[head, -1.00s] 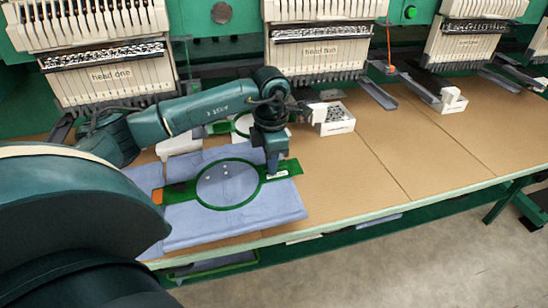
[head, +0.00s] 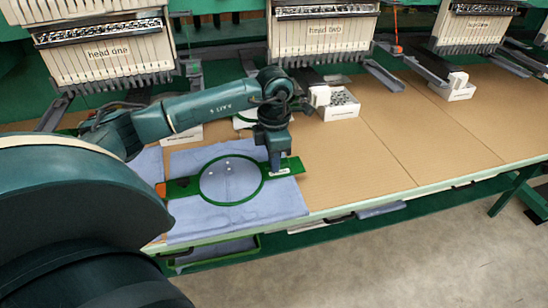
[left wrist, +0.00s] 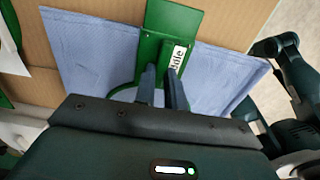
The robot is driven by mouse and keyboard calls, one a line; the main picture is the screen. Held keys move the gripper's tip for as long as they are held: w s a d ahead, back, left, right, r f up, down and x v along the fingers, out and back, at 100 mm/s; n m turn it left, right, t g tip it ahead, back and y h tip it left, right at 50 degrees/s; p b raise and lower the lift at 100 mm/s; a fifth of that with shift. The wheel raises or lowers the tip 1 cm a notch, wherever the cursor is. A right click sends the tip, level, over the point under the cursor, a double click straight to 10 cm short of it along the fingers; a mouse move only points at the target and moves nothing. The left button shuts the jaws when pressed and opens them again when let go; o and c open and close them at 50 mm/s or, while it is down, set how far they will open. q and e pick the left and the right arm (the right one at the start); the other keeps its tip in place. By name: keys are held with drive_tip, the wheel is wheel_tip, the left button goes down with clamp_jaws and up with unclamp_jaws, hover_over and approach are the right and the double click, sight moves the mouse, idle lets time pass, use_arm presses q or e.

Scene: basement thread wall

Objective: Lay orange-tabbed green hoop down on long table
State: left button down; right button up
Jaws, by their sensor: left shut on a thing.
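The green hoop (head: 262,182) with an orange tab (head: 160,189) at its left end is over a blue cloth (head: 214,223) on the long table (head: 345,192). The cloth shows through its ring. My left gripper (head: 275,168) is shut on the hoop's right arm, which carries a white label. In the left wrist view, the two fingers (left wrist: 160,85) pinch the green hoop arm (left wrist: 172,22) beside the label. I cannot tell whether the hoop touches the cloth. My right gripper is not in view.
Machine heads line the back.

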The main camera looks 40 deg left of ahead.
use_arm(q)
drive_tip(key=shift+f, duration=0.2)
drive_tip(key=shift+f, duration=0.2)
drive_tip(key=c, duration=1.4)
unclamp_jaws()
drive_tip(key=shift+r, duration=0.1)
wheel_tip(320, 180, up, 13)
drive_tip(key=shift+r, duration=0.1)
